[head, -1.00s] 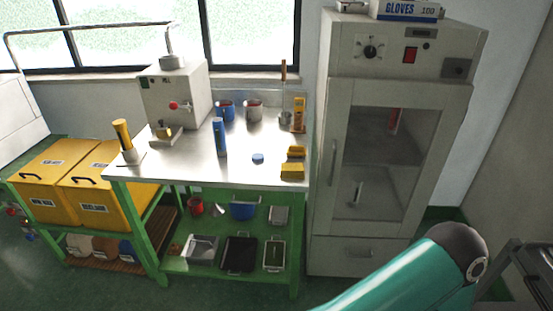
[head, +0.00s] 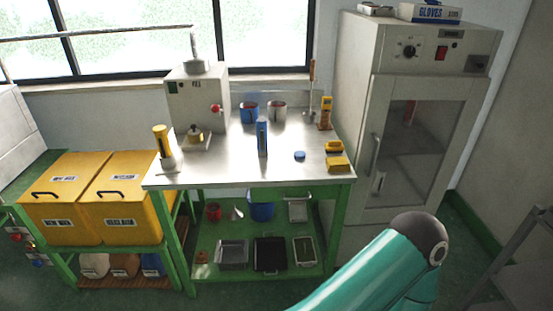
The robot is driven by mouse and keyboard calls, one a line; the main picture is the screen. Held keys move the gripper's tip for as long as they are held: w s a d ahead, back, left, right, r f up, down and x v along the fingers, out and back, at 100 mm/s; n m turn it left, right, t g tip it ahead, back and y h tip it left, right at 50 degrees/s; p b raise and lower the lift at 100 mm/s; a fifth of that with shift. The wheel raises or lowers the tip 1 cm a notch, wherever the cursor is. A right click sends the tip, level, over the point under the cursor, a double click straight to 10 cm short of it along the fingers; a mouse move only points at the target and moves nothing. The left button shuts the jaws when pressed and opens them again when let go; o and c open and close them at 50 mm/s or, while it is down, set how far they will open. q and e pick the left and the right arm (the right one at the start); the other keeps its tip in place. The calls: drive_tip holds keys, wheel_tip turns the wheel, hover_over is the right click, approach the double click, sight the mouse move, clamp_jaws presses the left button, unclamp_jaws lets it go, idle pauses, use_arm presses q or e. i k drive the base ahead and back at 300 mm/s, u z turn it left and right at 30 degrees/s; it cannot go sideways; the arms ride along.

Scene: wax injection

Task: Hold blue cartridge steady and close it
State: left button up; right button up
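The blue cartridge (head: 262,138) stands upright on the steel-topped table (head: 228,178), near the middle. A small round blue cap (head: 299,155) lies on the tabletop to the right of the cartridge, apart from it. Whether the cartridge's top is open is too small to tell. Neither of my grippers is in view; only a teal link of one of my arms shows at the lower right. Nothing of mine touches the cartridge or the cap.
A grey machine (head: 198,100) and a yellow cartridge (head: 162,142) stand on the table's left. Blue and grey pots (head: 249,112) stand at the back. Yellow blocks (head: 337,163) lie at the right edge. A tall cabinet (head: 362,130) stands right; yellow bins (head: 65,190) stand left.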

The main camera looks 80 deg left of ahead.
sight(262, 126)
drive_tip(key=k, duration=0.35)
drive_tip(key=z, duration=1.3)
drive_tip(key=i, duration=0.15)
drive_tip(key=u, duration=3.1)
drive_tip(key=i, duration=1)
drive_tip(key=z, duration=0.2)
drive_tip(key=k, duration=0.95)
drive_tip(key=u, duration=0.15)
drive_tip(key=i, duration=0.4)
